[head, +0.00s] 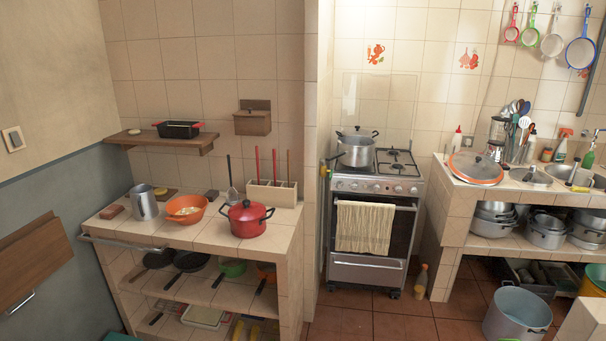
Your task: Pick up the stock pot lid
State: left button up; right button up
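A round lid (475,167) with an orange rim and a dark knob leans on the tiled counter at the right, left of the sink. A silver pot (355,150) with dark handles stands on the stove's left side and has a lid (354,134) on it. A large open metal pot (516,314) stands on the floor at the lower right, with no lid on it. The frame does not settle which lid is the stock pot's. Neither of my grippers is in view.
The stove (372,210) stands between two tiled counters. The left counter (190,236) holds a red pot (247,222), an orange colander (186,208) and a metal jug (145,203). A utensil holder (517,153) stands behind the orange-rimmed lid. Floor (360,322) is free before the stove.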

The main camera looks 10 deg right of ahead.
aim_at(475, 168)
jog(key=i+l+z, duration=0.1)
jog(key=i+z, duration=0.2)
jog(key=i, duration=0.2)
jog(key=i+z, duration=0.3)
jog(key=i, duration=0.2)
jog(key=i+j+z, duration=0.25)
jog(key=i, duration=0.25)
jog(key=i+j+z, duration=0.15)
jog(key=i+z, duration=0.15)
jog(key=i, duration=0.15)
jog(key=i+l, duration=0.15)
jog(key=i, duration=1)
jog(key=i+l+z, duration=0.1)
jog(key=i, duration=1)
